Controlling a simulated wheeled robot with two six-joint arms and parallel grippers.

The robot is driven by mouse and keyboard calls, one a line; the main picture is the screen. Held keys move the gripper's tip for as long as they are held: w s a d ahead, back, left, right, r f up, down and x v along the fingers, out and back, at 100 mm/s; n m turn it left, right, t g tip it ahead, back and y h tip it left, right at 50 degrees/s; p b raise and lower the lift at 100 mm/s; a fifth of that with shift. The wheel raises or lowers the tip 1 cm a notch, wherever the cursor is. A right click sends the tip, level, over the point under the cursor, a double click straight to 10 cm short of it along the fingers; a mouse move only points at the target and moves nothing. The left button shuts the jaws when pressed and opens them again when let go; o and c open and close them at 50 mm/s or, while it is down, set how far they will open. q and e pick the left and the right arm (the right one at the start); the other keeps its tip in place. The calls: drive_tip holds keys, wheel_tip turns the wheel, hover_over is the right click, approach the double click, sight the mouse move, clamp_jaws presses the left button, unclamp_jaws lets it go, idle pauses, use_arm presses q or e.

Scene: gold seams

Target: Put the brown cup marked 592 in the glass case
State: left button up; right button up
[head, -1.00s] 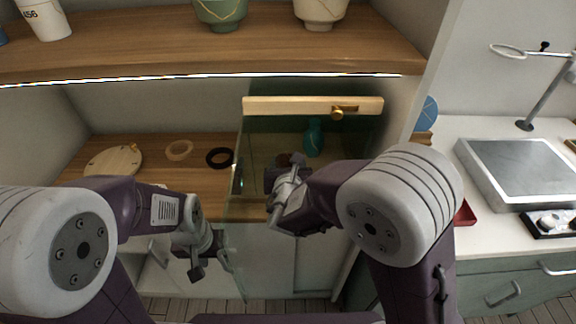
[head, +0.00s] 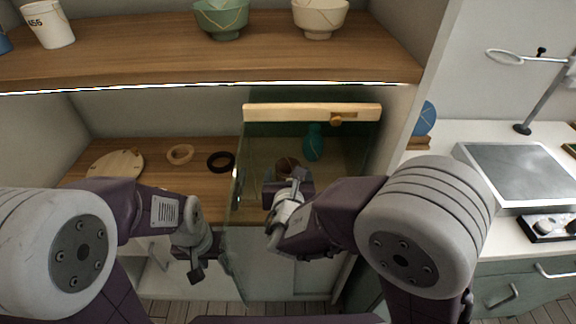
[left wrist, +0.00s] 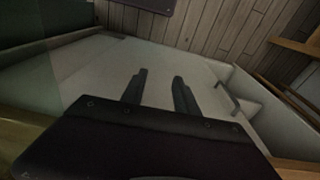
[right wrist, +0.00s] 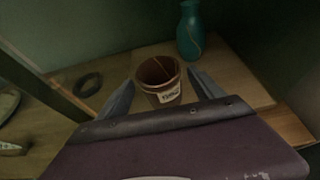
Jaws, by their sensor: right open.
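The brown cup (right wrist: 158,82) stands upright in the right wrist view, with a pale label whose marking I cannot read. It is on the wooden floor of the glass case (head: 312,112), beside a turquoise vase (right wrist: 190,32). In the head view the cup (head: 288,165) shows just beyond my right gripper (head: 287,182). My right gripper (right wrist: 160,92) is open, its fingers on either side of the cup's near part; contact is not clear. My left gripper (head: 196,270) is open and empty (left wrist: 158,88), low in front of the cabinet.
A glass pane (head: 234,240) stands left of my right gripper. Left of the case lie a black ring (head: 220,162), a wooden ring (head: 180,154) and a round wooden board (head: 115,165). An upper shelf (head: 200,65) with cups and bowls hangs above. A counter stands right.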

drive_tip(key=p+v, duration=0.1)
drive_tip(key=v, duration=0.6)
drive_tip(key=shift+s, duration=0.15)
